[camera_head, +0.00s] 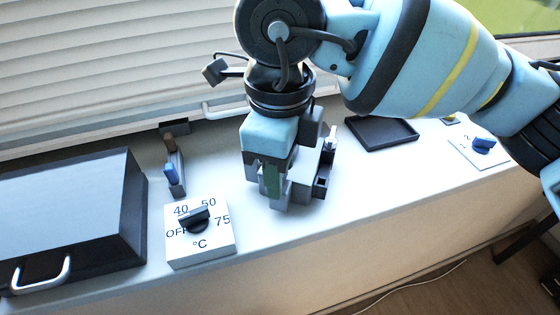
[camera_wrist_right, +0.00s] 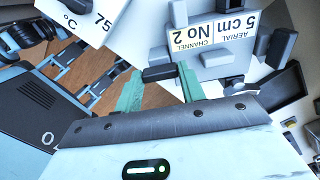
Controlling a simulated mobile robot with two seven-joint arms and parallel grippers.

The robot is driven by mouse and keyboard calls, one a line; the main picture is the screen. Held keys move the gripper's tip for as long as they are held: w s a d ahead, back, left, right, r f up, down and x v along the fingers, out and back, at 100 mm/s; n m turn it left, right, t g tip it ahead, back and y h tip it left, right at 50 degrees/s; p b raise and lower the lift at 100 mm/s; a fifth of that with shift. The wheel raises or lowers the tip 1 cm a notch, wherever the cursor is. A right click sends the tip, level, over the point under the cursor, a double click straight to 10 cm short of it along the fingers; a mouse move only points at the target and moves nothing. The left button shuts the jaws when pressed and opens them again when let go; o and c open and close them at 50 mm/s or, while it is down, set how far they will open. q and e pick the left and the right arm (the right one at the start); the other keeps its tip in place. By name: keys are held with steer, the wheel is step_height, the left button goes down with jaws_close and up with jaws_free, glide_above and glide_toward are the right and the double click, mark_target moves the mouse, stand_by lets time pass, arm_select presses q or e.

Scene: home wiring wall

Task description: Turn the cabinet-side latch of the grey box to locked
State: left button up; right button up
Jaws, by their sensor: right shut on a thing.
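The grey box (camera_head: 297,188) stands on the white sill in the middle of the head view, largely hidden by my right gripper (camera_head: 272,182). In the right wrist view the grey box (camera_wrist_right: 212,68) carries a label reading "AERIAL CHANNEL 5 cm No 2". A small dark latch (camera_wrist_right: 160,73) at its left side lies between the green fingertips of my right gripper (camera_wrist_right: 161,80), which is shut on it. Another dark latch (camera_wrist_right: 283,46) shows at the box's right side. I cannot tell the held latch's exact angle. My left gripper is not in view.
A white temperature dial box (camera_head: 200,248) stands left of the grey box. Further left is a black case (camera_head: 70,215) with a metal handle. A blue-handled switch (camera_head: 172,174) stands behind the dial. A black tray (camera_head: 380,133) and a blue knob (camera_head: 484,144) lie to the right.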

steer(key=o, duration=1)
steer(key=shift+r, duration=3.9)
